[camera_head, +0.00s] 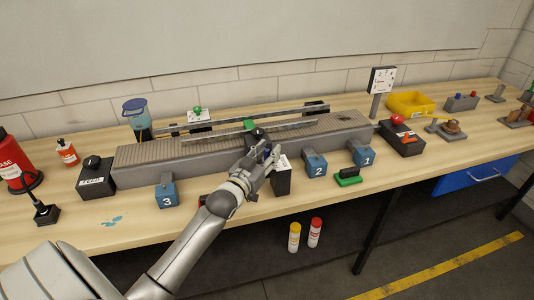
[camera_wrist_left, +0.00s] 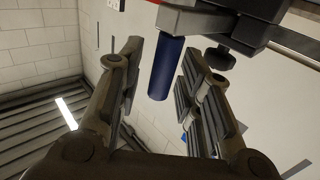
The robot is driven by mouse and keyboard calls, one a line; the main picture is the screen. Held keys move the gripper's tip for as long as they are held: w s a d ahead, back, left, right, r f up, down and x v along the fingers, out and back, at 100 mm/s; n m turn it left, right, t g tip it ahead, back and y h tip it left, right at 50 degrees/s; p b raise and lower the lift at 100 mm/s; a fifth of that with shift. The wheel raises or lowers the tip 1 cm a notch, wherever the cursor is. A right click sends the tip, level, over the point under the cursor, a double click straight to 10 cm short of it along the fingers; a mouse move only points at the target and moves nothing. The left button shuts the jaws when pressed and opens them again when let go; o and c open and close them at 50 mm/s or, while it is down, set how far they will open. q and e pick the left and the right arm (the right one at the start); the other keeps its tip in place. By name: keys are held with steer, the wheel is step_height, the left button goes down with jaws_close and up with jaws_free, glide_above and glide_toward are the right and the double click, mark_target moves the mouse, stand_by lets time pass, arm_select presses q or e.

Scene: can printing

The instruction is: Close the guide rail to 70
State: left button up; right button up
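The guide rails are long metal bars above the grey conveyor (camera_head: 135,166); the front rail (camera_head: 290,127) runs at a slant along it. My left gripper (camera_head: 268,155) is in front of the conveyor's middle, near a dark knob (camera_head: 256,134) by the rail. In the left wrist view, my left gripper (camera_wrist_left: 160,85) is open, its fingers on either side of a blue cylindrical handle (camera_wrist_left: 167,68). The handle hangs from a grey metal block (camera_wrist_left: 195,20), with gaps to the fingers visible. No scale reading is legible. My right gripper is not in view.
Blue blocks marked 3 (camera_head: 167,196), 2 (camera_head: 316,165) and 1 (camera_head: 363,157) stand along the conveyor's front. A black box (camera_head: 283,183) with a white label is close beside my gripper. A green-handled tool (camera_head: 348,178) lies near the table edge.

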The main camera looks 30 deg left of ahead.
arm_select(q)
jaws_close()
steer(key=shift+w+a+r, duration=0.15)
steer(key=shift+w+a, duration=0.2)
steer(key=shift+a, duration=0.15)
steer(key=shift+w+a, duration=0.2)
steer(key=shift+o, duration=1.1)
jaws_free()
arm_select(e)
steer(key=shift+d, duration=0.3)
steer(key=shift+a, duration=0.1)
